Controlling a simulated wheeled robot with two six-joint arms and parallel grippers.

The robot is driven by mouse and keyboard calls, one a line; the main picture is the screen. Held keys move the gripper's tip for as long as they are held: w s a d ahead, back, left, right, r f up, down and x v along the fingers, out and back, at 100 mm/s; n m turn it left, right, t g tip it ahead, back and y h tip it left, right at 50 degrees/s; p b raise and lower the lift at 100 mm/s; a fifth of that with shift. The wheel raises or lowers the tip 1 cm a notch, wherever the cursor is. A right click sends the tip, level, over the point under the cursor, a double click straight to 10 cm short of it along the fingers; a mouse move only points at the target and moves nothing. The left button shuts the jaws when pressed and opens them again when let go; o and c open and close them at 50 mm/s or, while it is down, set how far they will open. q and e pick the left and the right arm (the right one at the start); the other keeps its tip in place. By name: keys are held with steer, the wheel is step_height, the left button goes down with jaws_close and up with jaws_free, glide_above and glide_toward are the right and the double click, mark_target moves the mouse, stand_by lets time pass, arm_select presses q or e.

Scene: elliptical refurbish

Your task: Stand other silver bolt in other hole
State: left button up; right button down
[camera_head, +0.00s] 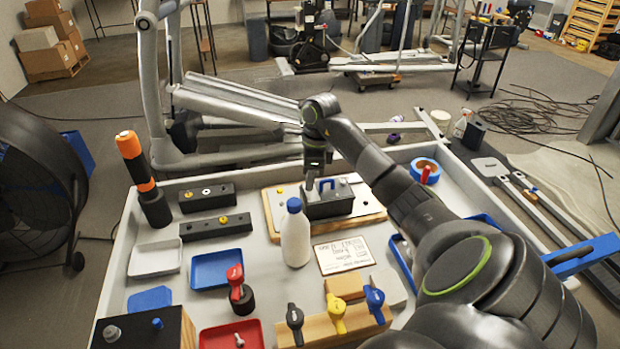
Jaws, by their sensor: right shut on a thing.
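My right gripper (313,180) points down at the dark block (330,209) on the wooden board (268,212). It is shut on a small grey piece that looks like a silver bolt, mostly hidden by the fingers. I cannot tell whether the piece touches the block. Any hole under the gripper is hidden. A small silver bolt (238,340) lies in the red tray (212,338) at the bottom. My left gripper is not in view.
A white bottle with a blue cap (295,236) stands close in front of the block. Black bars (216,227), a blue tray (204,269) and a white tray (146,258) lie left. Colored-handled tools (337,312) stand in front. My right arm covers much of the table's right side.

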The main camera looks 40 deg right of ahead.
steer(key=c, duration=1.3)
jaws_free()
steer(key=shift+c, duration=0.2)
steer(key=r, duration=0.5)
steer(key=shift+s+d+b, duration=0.15)
steer(key=shift+d+b, duration=0.1)
steer(key=shift+b, duration=0.05)
step_height(320, 180, up, 12)
steer(key=s+d+p, duration=0.1)
steer(key=p, duration=0.9)
steer(key=shift+r+p, duration=0.2)
steer(key=shift+p, duration=0.1)
